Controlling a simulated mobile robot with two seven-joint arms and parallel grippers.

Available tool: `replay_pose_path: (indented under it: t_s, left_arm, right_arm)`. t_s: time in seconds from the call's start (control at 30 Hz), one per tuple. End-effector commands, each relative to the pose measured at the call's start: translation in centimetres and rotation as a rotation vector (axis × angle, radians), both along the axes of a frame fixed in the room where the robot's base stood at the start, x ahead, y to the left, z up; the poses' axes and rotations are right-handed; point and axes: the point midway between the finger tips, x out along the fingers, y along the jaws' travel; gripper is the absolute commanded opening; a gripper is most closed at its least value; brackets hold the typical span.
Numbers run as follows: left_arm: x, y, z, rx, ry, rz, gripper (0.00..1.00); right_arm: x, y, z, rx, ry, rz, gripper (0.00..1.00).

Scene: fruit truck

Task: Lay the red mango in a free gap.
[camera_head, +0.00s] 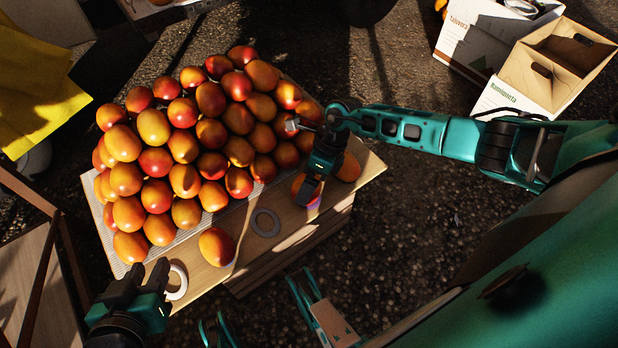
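Red and orange mangoes (185,145) are heaped closely on a pale mat on a wooden stand. A lone orange-red mango (216,246) lies on the bare wood in front. I cannot tell which one is meant by the red mango. My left gripper (148,270) is at lower left, by the stand's front corner, its fingers apart with nothing between them. My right gripper (308,188) is over the stand's right end. A reddish mango (300,192) is beside its fingers, partly hidden, and an orange mango (348,168) lies just right. Whether it grips anything is unclear.
A grey ring (265,222) and a white ring (177,282) lie on the wooden stand (285,237). Cardboard boxes (550,65) stand at upper right. A yellow cloth (40,95) is at upper left. Bare wood shows along the stand's front edge.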

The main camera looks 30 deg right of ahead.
Motion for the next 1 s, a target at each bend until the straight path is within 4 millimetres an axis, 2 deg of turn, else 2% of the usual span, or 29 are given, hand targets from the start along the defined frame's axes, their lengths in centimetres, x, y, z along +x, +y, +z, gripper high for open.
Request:
replay_pose_path:
  t_s: [1.0]
  left_arm:
    - [-0.2,-0.06,-0.09,-0.001,0.004,-0.001,0.35]
  right_arm:
    - [0.04,0.05,-0.68,0.001,0.0,0.001,0.76]
